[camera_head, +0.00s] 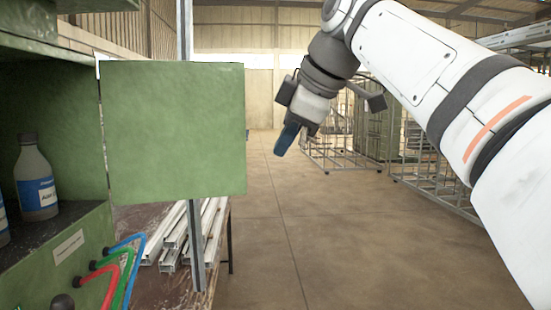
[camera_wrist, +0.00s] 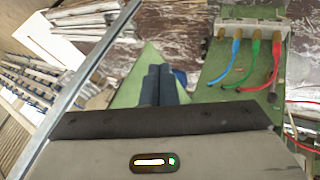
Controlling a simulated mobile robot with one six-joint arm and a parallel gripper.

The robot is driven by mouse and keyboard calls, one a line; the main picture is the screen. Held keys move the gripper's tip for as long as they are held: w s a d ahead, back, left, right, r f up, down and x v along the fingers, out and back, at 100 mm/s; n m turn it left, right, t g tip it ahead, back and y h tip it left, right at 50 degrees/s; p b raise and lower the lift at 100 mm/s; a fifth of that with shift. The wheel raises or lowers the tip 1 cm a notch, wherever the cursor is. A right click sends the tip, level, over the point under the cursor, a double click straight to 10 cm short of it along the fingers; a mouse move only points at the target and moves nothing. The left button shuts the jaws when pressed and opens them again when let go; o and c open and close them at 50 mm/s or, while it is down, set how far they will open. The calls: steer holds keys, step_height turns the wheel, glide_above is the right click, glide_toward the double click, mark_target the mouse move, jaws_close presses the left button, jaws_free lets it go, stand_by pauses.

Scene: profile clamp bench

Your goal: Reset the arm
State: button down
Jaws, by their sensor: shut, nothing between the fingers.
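My gripper (camera_head: 286,140) hangs from my raised white arm in the upper middle of the head view, right of the green door panel. It points down and slightly left over open floor. In the wrist view its two dark blue fingers (camera_wrist: 159,84) are together with nothing between them. No object is in its grasp.
A green door panel (camera_head: 175,130) stands out from a green cabinet holding a bottle (camera_head: 36,178) with a blue label. Blue, green and red bent rods (camera_head: 112,278) sit below. Metal profiles (camera_head: 190,235) lie on the bench beside an upright post (camera_head: 196,255). Wire cages (camera_head: 340,140) stand behind; the middle floor is clear.

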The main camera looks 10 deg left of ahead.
steer(key=s+d+f+m+h, duration=0.1)
steer(key=d+f+m+h, duration=0.1)
steer(key=d+f+m, duration=0.6)
steer(key=s+d+f+m+h, duration=0.1)
steer(key=s+d+f+m, duration=0.3)
steer(key=f, duration=0.7)
steer(key=s+d+f+m+h, duration=0.1)
steer(key=s+d+f+m, duration=0.2)
steer(key=f, duration=0.7)
steer(key=s+d+f+m+g+h, duration=0.1)
steer(key=s+d+f+m, duration=0.3)
steer(key=f, duration=0.7)
steer(key=s+d, duration=0.2)
steer(key=s, duration=0.1)
steer(key=shift+g+h, duration=0.3)
